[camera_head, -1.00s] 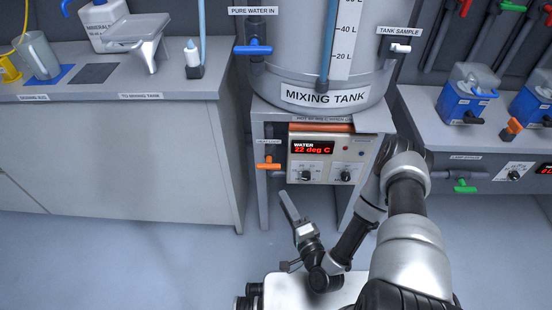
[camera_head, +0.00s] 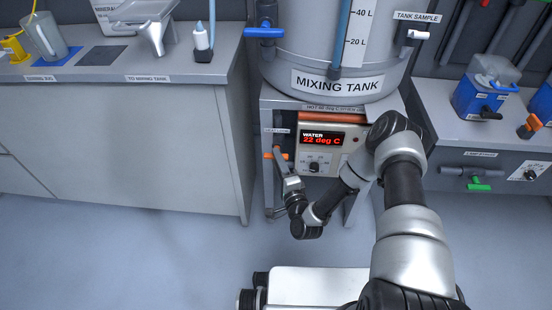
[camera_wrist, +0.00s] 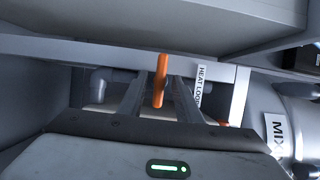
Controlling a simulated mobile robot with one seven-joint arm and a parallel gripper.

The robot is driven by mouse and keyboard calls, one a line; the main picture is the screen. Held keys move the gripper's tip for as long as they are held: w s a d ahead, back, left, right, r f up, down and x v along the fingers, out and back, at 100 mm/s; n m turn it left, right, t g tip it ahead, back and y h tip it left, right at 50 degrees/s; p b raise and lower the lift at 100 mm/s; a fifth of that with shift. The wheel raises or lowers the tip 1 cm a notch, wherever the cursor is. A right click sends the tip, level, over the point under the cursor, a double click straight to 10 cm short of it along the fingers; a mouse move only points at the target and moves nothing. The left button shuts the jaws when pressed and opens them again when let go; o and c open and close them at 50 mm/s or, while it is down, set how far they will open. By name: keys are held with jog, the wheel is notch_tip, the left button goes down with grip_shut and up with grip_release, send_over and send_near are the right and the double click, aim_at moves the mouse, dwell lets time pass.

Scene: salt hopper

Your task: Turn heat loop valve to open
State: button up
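The heat loop valve has an orange handle (camera_head: 268,155) on the left of the frame under the mixing tank. In the head view the handle lies level, partly hidden by my gripper (camera_head: 277,149). In the wrist view the orange handle (camera_wrist: 161,72) stands between the two fingers of my gripper (camera_wrist: 160,88). The fingers are apart, with a visible gap on each side of the handle, so the gripper is open around it. A label (camera_wrist: 201,80) reading HEAT LOOP is beside the right finger.
The mixing tank (camera_head: 337,84) stands above the valve. A heater panel (camera_head: 318,150) reading WATER 22 deg C is close to the right. A cabinet (camera_head: 120,140) stands to the left and a counter (camera_head: 460,135) to the right. The floor in front is clear.

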jog(key=shift+x, duration=1.1)
grip_shut()
